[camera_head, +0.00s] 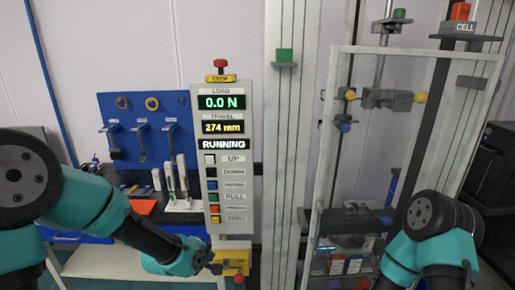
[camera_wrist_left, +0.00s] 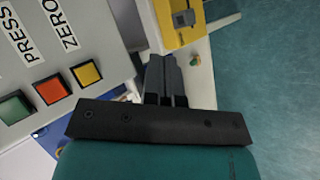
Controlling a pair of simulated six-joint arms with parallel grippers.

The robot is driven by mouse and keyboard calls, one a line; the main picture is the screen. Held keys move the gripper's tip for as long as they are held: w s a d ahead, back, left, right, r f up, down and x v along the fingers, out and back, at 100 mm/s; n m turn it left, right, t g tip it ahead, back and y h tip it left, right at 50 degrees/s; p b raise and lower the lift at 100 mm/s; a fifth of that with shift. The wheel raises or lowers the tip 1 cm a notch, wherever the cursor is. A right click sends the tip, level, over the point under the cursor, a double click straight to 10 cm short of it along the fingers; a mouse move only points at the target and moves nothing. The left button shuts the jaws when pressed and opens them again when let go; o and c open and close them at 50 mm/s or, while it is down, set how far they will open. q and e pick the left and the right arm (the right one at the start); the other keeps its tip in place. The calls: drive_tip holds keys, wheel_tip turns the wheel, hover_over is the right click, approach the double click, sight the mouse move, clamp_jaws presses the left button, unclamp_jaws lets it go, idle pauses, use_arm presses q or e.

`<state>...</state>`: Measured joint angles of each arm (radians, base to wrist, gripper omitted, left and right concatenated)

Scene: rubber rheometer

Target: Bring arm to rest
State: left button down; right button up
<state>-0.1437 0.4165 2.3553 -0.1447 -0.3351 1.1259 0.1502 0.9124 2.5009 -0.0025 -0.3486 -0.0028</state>
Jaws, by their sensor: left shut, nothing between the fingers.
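My left arm comes in from the left in the head view. Its gripper (camera_head: 214,263) is low in front of the control panel (camera_head: 205,150), just below the button column and beside a yellow box (camera_head: 237,262). In the left wrist view the left gripper (camera_wrist_left: 165,75) has its dark fingers together, with nothing between them. They point toward the yellow box (camera_wrist_left: 170,22), with the yellow ZERO button (camera_wrist_left: 87,73) to their left. My right arm is folded at the lower right of the head view; its gripper does not show.
The panel reads 0.0 N, 274 mm and RUNNING. A red stop button (camera_head: 220,64) tops it. The test frame with its clear guard (camera_head: 335,120) and grips (camera_head: 385,98) stands right. A blue tool board (camera_head: 145,128) hangs behind the left arm.

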use_arm(q)
drive_tip(key=s+a+f+m+g, duration=0.2)
drive_tip(key=s+f+m+g, duration=0.1)
drive_tip(key=s+f, duration=0.6)
drive_tip(key=s+a+f+m+g+y, duration=0.1)
drive_tip(key=s+f+m+g, duration=0.3)
drive_tip(key=s+f, duration=0.6)
wheel_tip(320, 180, down, 8)
drive_tip(key=shift+a+f+m, duration=0.1)
drive_tip(key=shift+a+m, duration=0.65)
drive_tip(key=shift+m, duration=0.35)
idle(2.1)
